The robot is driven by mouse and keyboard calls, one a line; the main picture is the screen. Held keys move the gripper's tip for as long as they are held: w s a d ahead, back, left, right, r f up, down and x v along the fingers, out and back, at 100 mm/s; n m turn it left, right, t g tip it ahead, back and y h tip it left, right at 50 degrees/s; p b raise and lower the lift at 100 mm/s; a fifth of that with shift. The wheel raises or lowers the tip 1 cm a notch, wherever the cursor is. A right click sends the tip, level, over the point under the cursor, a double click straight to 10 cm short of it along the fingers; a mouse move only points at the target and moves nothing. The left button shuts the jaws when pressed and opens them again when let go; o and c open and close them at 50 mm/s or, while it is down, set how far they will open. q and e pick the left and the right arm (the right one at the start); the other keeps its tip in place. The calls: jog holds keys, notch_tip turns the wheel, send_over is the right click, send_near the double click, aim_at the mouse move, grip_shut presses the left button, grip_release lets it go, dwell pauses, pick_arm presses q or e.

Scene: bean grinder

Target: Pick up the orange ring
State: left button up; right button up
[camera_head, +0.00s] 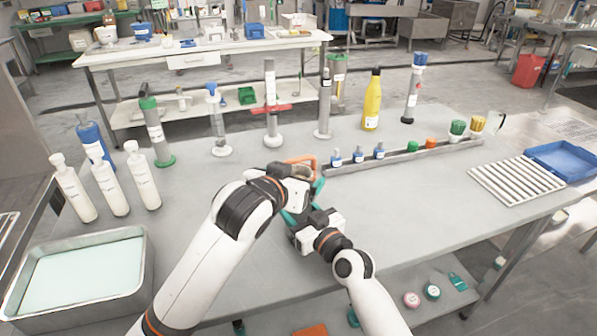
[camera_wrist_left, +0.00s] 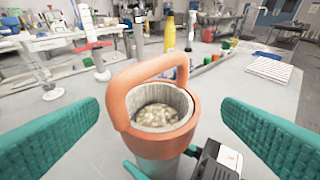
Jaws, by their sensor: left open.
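The orange ring (camera_wrist_left: 122,112) sits around the top of a grey cylinder (camera_wrist_left: 165,168) in the left wrist view, with a raised orange handle loop. Inside it is a light cup (camera_wrist_left: 160,97) holding pale beans. My left gripper (camera_wrist_left: 160,108) is open, its teal fingers apart from the ring on both sides. In the head view the handle of the ring (camera_head: 312,162) shows just beyond my left wrist, which hides most of the cylinder. My right gripper (camera_head: 308,228) is low by the cylinder; teal parts show at both sides of its body, but the grip is mostly hidden.
A row of small bottles and cups stands on a rack (camera_head: 400,158) to the right. A yellow bottle (camera_head: 372,100) and several tall cylinders stand behind. White bottles (camera_head: 108,188) and a metal tray (camera_head: 140,290) are at left. A white ribbed tray (camera_head: 515,182) is at right.

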aim_at(298, 174)
pick_arm(q)
jog(key=shift+x, duration=1.9)
jog(key=shift+a, duration=0.1)
jog(key=c, duration=1.1)
jog(key=shift+o, duration=0.2)
notch_tip(298, 174, up, 10)
jog(key=shift+r, duration=0.1)
pick_arm(e)
jog(key=o, duration=1.3)
jog(key=shift+c, duration=0.2)
